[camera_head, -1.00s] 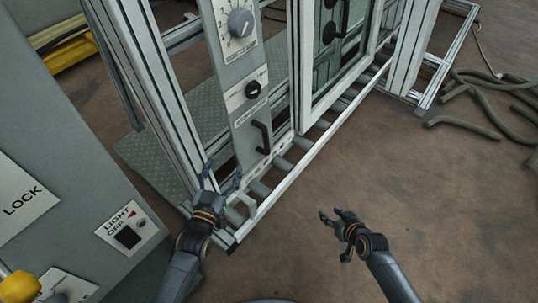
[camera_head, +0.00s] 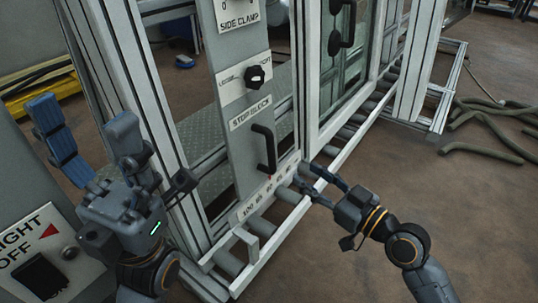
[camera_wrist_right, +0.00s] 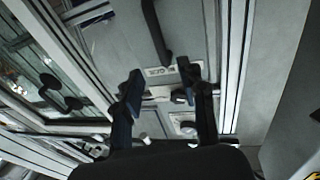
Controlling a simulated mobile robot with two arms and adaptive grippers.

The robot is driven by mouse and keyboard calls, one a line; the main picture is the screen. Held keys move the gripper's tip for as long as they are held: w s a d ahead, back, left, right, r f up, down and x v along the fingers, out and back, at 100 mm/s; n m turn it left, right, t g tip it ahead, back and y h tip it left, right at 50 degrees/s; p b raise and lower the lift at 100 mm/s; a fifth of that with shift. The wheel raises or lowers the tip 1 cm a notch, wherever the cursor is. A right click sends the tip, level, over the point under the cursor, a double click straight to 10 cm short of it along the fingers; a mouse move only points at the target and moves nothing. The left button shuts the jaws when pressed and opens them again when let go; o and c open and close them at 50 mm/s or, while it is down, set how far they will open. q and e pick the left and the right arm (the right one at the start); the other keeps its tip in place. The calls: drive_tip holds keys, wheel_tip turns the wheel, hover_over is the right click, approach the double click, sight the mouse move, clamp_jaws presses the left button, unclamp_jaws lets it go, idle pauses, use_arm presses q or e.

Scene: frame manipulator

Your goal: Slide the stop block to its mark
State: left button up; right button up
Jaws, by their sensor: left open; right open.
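The panel labelled STOP BLOCK (camera_head: 250,113) carries a vertical black handle (camera_head: 264,148) and a black knob (camera_head: 255,76) above it. A numbered scale (camera_head: 262,197) with a small red mark runs below the handle. My right gripper (camera_head: 316,177) is open and empty, just right of the handle and scale in the head view. The handle (camera_wrist_right: 157,32) also shows in the right wrist view, beyond my open fingers (camera_wrist_right: 158,82). My left gripper (camera_head: 85,112) is open and empty, raised at the left, clear of the panel.
Frame posts (camera_head: 130,110) rise left of the panel, and a window with black handles (camera_head: 342,40) is to the right. Open floor lies at the right, with hoses (camera_head: 485,125) farther off.

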sight(273, 151)
drive_tip(key=x, duration=1.3)
drive_tip(key=shift+w+a, duration=0.1)
clamp_jaws()
